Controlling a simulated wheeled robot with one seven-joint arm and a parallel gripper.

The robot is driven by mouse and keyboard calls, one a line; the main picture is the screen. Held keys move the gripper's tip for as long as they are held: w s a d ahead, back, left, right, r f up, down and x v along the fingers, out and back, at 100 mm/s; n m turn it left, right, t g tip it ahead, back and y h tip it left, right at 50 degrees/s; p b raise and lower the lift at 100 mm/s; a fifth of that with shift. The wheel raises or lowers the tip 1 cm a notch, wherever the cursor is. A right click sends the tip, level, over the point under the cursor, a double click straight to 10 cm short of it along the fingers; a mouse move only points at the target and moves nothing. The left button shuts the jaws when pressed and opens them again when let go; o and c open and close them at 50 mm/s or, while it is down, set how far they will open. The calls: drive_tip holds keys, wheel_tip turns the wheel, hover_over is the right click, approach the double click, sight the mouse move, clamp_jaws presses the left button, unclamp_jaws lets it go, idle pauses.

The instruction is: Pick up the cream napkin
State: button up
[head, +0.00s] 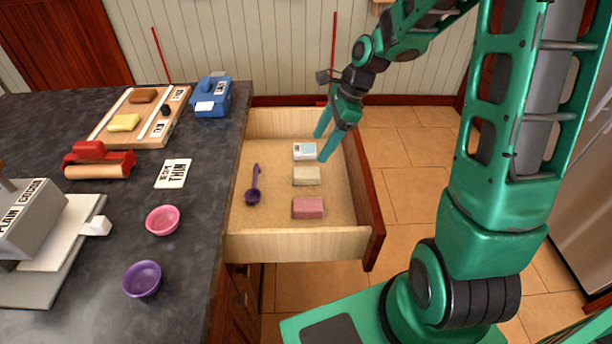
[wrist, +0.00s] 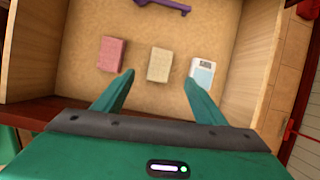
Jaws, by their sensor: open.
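The cream napkin (head: 306,176) is a small folded block lying flat in the open drawer, between a pink block and a white-and-blue box. In the wrist view the cream napkin (wrist: 159,65) lies just past my fingertips, roughly between them and nearer the right one. My gripper (head: 326,146) is open and empty above the far right part of the drawer. In the wrist view my gripper (wrist: 159,80) shows its two green fingers spread wide. Nothing hides the napkin.
The drawer (head: 300,244) also holds a pink block (head: 308,208), a white-and-blue box (head: 304,151) and a purple spoon (head: 253,188). Its wooden walls stand close around them. The dark counter (head: 195,240) at left bears bowls, a cutting board and other items.

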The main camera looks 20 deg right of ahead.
drive_tip(key=f+m, duration=0.1)
approach(306, 172)
drive_tip(key=x, duration=0.2)
drive_tip(key=shift+w+a+f, duration=0.15)
drive_tip(key=shift+a+f, duration=0.05)
drive_tip(key=shift+a, duration=0.1)
drive_tip(key=shift+d+x, duration=0.1)
drive_tip(key=shift+x, duration=1.3)
drive_tip(key=shift+d+x, duration=0.15)
drive_tip(key=shift+x, duration=1.3)
drive_tip(key=shift+f, duration=0.1)
drive_tip(key=c, duration=1.1)
